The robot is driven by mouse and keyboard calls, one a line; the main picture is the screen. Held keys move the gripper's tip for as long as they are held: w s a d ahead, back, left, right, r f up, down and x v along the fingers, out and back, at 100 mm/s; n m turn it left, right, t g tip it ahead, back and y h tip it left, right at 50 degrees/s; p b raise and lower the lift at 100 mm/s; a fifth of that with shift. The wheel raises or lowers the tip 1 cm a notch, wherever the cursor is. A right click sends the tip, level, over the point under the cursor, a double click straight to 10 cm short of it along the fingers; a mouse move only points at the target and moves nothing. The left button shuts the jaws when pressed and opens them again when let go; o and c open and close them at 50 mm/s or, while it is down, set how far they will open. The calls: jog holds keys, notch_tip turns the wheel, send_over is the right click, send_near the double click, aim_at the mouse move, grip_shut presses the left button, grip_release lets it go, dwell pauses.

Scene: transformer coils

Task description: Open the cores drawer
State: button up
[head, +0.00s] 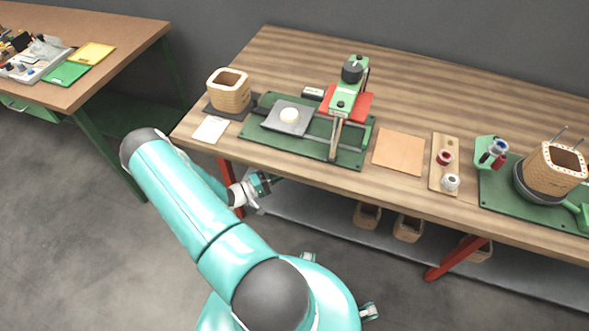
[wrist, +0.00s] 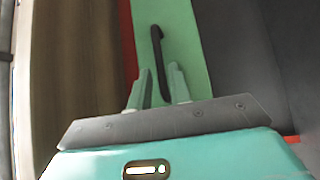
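In the wrist view, a green drawer front (wrist: 183,48) carries a long dark handle (wrist: 157,38). I see no label on it, so I cannot confirm it is the cores drawer. My gripper (wrist: 160,72) is open, with one finger on each side of the handle and its lower part between them. Gaps show beside the handle, and I cannot tell whether a finger touches it. In the head view, my gripper (head: 266,183) is at the front edge of the wooden workbench, just below its top. The drawer front is hidden there by the bench top and my arm.
The workbench (head: 295,48) bears a coil core (head: 229,90), a green press base (head: 345,153) and a winding fixture (head: 555,170). Several cores lie on the grey lower shelf (head: 330,222). A red leg (head: 458,260) stands at right. A second table (head: 110,50) is at left, with open floor between.

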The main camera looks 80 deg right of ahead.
jog(key=shift+x, duration=2.3)
grip_shut()
jog(key=w+a, duration=0.2)
jog(key=a, duration=2.7)
jog(key=shift+w, duration=0.35)
grip_release()
